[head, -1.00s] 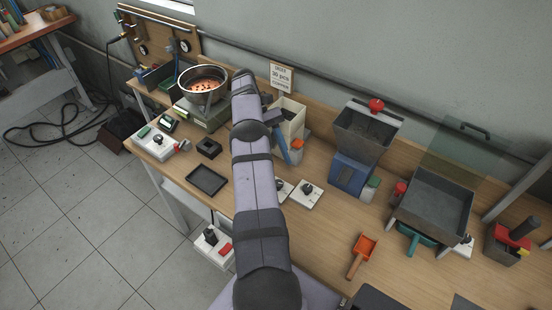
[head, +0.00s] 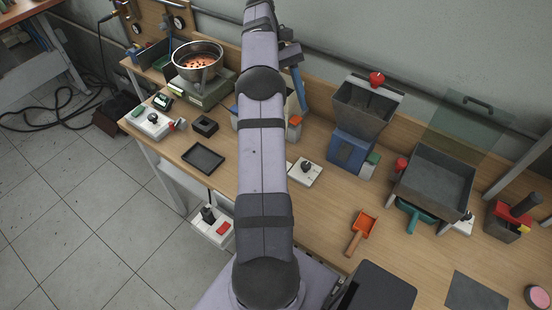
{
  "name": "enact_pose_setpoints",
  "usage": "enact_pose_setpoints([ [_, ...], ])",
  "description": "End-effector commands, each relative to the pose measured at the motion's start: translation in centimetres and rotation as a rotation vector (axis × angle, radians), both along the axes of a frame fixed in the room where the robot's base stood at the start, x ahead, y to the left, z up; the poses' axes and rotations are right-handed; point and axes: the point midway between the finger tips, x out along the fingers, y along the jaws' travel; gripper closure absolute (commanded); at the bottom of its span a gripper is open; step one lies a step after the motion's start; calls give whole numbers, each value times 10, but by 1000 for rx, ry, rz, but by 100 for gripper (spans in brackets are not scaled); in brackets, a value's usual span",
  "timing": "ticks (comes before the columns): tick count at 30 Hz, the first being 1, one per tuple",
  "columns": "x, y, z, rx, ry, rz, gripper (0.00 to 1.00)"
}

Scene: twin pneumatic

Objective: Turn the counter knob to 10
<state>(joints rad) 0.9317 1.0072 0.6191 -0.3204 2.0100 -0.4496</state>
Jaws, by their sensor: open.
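Several white boxes with black knobs are in the head view, and I cannot tell for certain which is the counter. The one at the left of the bench (head: 152,118) has a dark knob, a green part and a red part, with a small dark display unit behind it. Another knob box (head: 305,171) is at mid-bench, right of my arm. A third (head: 212,222) with a red button is at the front edge. My gripper (head: 298,103) hangs at the far end of my arm, over the back of the bench, apart from these knobs. Its fingertips are not distinct.
A metal bowl with orange contents (head: 198,60) stands on a scale-like base at back left. A black tray (head: 203,158) lies at left. A hopper on a blue base (head: 366,115), an orange scoop (head: 361,232) and a grey bin (head: 436,182) are at right. My arm hides the middle.

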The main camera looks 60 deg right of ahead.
Motion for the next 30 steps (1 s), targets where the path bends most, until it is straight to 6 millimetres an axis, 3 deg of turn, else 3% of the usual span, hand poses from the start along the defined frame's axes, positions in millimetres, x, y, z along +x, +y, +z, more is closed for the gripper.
enact_pose_setpoints([
  [4,-28,20,24,17,-36,-33,55],
  [10,-43,45,10,21,-139,-18,55],
  [14,-42,63,-20,24,-222,9,55],
  [20,-30,90,-97,25,-356,43,55],
  [24,-10,78,-123,-57,-460,70,55],
  [30,13,47,-125,-172,-546,118,55],
])
